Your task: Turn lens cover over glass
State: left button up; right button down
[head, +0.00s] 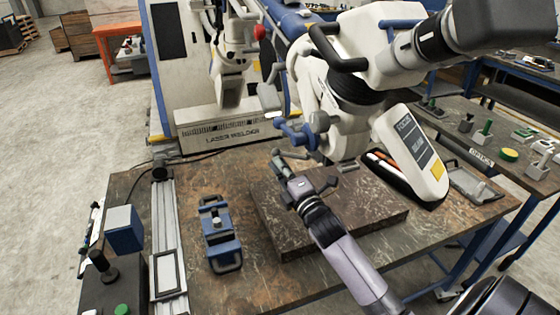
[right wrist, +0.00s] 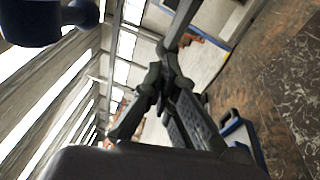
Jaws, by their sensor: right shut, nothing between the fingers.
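The white microscope (head: 358,60) stands over a dark stone slab on the workbench. Blue knobs (head: 297,131) stick out to the left of its lower head. A small grey flap (head: 269,97) shows left of the head; I cannot tell whether it is the lens cover. The glass is not clearly visible. My right gripper (head: 282,162) is shut and empty, just below and left of the blue knobs, apart from the slab. In the right wrist view its dark fingers (right wrist: 160,88) are together, and a dark blue knob (right wrist: 35,22) shows at top left. My left gripper is not in view.
The stone slab (head: 385,217) lies under my right arm. A blue clamp-like fixture (head: 219,235) and a metal rail (head: 163,230) lie to its left. A tray with orange-handled tools (head: 395,172) is at right. A laser welder (head: 215,128) stands behind.

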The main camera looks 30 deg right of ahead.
jog(key=shift+w+d, duration=0.1)
jog(key=shift+w, duration=0.05)
jog(key=shift+w+d+r+m+h, duration=0.1)
jog(key=shift+w+d+m+h, duration=0.3)
jog(key=shift+h, duration=0.3)
